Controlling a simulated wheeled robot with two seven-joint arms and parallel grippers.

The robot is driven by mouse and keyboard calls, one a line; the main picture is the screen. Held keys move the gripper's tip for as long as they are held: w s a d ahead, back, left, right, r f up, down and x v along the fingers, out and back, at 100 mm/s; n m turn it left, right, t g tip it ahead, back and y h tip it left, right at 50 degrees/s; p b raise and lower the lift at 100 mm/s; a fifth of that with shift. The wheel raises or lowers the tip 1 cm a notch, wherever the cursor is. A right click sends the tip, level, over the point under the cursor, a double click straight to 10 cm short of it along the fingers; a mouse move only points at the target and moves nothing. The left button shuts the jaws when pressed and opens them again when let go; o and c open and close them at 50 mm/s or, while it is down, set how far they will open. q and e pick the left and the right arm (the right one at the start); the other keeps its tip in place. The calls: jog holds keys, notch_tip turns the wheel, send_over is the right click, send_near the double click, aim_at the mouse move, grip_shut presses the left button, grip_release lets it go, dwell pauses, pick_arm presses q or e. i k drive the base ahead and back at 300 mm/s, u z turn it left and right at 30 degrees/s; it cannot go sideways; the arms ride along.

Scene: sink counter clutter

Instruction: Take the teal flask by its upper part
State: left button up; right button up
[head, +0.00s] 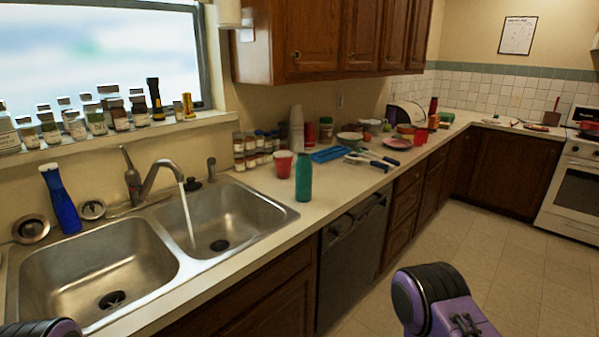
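The teal flask (304,178) stands upright on the counter, just right of the right sink basin and near the counter's front edge. Its upper part is unobstructed, and nothing touches it. Parts of my two arms show at the bottom left corner and the bottom right of the head view. Neither gripper is in view.
A blue tray (330,154) and blue-handled utensils (372,160) lie to the right. Water runs from the faucet (160,180) into the right basin (250,215).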

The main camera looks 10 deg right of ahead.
aim_at(303, 165)
jog(key=i, duration=0.4)
jog(key=z, duration=2.3)
jog(key=i, duration=1.35)
jog(key=u, duration=1.6)
